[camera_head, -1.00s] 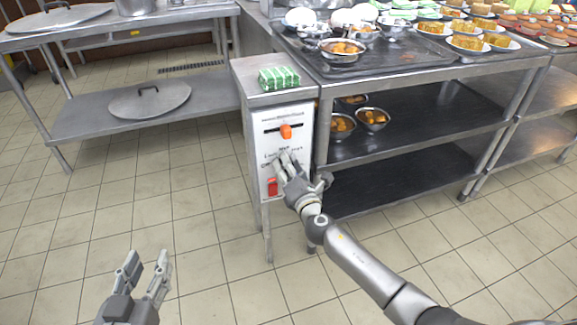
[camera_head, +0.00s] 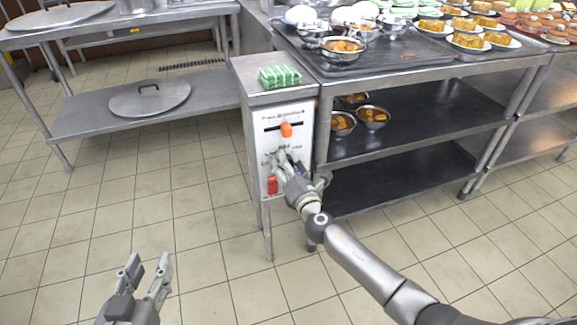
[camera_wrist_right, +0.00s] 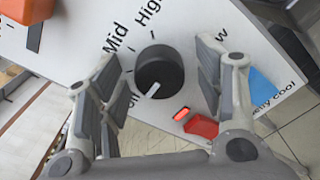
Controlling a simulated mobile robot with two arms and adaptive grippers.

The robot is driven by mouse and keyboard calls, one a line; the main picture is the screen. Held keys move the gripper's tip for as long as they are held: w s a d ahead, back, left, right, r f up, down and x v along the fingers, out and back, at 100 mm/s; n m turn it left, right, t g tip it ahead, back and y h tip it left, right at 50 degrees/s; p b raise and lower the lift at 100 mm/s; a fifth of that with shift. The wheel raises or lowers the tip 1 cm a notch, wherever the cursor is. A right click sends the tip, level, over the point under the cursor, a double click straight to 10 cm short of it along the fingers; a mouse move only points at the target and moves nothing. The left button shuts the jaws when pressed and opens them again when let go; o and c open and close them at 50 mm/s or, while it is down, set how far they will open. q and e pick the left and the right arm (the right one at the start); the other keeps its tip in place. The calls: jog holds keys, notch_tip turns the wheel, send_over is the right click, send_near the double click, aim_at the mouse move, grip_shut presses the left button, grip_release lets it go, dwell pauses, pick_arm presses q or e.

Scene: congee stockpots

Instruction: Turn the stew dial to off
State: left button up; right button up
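The stew dial (camera_wrist_right: 165,66) is a round black knob on a white panel (camera_wrist_right: 75,32). Its white pointer mark aims toward the lower left in the right wrist view, near a label partly hidden by a finger. "Mid" and "High" are printed around it. My right gripper (camera_wrist_right: 158,60) is open, with its fingers on both sides of the dial and gaps visible in that view. In the head view, the right gripper (camera_head: 283,160) is at the panel front and hides the dial. My left gripper (camera_head: 148,268) is open and empty over the floor at the lower left.
A red switch (camera_head: 272,185) sits low on the panel, close to the right gripper. An orange slider (camera_head: 286,130) is above. A green-striped item (camera_head: 279,77) lies on the cabinet top. The steel shelf table (camera_head: 420,74) with bowls stands to the right. The floor at left is clear.

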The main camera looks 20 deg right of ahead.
jog(key=shift+s, duration=0.1)
jog(key=s, duration=1.1)
jog(key=shift+s+d, duration=0.25)
jog(key=shift+s, duration=0.15)
